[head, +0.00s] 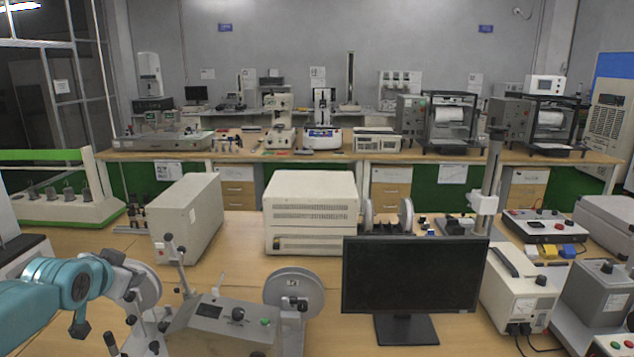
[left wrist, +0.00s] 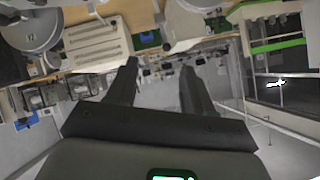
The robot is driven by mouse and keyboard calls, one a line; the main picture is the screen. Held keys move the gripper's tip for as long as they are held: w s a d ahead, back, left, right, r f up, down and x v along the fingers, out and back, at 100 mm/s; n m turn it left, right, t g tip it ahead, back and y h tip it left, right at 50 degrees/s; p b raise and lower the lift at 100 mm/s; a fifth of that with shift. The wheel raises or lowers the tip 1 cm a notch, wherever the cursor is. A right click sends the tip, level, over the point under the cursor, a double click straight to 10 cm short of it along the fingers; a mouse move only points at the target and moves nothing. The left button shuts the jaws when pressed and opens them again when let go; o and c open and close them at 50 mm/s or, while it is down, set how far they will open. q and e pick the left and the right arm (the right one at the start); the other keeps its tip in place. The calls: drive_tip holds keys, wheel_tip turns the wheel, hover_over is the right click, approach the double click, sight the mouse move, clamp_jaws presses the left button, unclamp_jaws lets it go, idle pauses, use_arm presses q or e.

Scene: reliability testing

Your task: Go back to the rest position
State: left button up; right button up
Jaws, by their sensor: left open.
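My left arm, teal, comes in at the lower left of the head view, over the front bench. In the left wrist view my left gripper (left wrist: 158,72) shows two dark fingers spread apart with nothing between them. That view is upside down, with the benches at the top and the room's far side beyond the fingers. In the head view I cannot make out the left fingertips clearly. My right arm and right gripper are in neither view.
The tester is close beside my left arm. A bare strip of bench lies behind the tester.

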use_arm(q)
drive_tip(key=s+d+f+n+g+h, duration=0.1)
drive_tip(key=s+d+f+g+h, duration=0.15)
drive_tip(key=d+f, duration=0.6)
drive_tip(key=s+d+f+g+h, duration=0.1)
drive_tip(key=s+d+f, duration=0.25)
drive_tip(key=f, duration=0.95)
drive_tip(key=s+d+f+n+g+h, duration=0.15)
drive_tip(key=s+d+f, duration=0.35)
drive_tip(key=f, duration=0.6)
drive_tip(key=s+d+f+n+g, duration=0.1)
drive_tip(key=s+d+f+g, duration=0.2)
drive_tip(key=s, duration=0.9)
drive_tip(key=s+d+f+n+g, duration=0.2)
drive_tip(key=s+d+f, duration=0.4)
drive_tip(key=s+f, duration=0.3)
drive_tip(key=s+g, duration=0.1)
drive_tip(key=s, duration=0.2)
drive_tip(key=shift+d+h, duration=0.2)
drive_tip(key=shift+h, duration=0.2)
drive_tip(key=shift+s, duration=0.1)
drive_tip(key=shift+c, duration=0.9)
drive_tip(key=shift+d, duration=0.15)
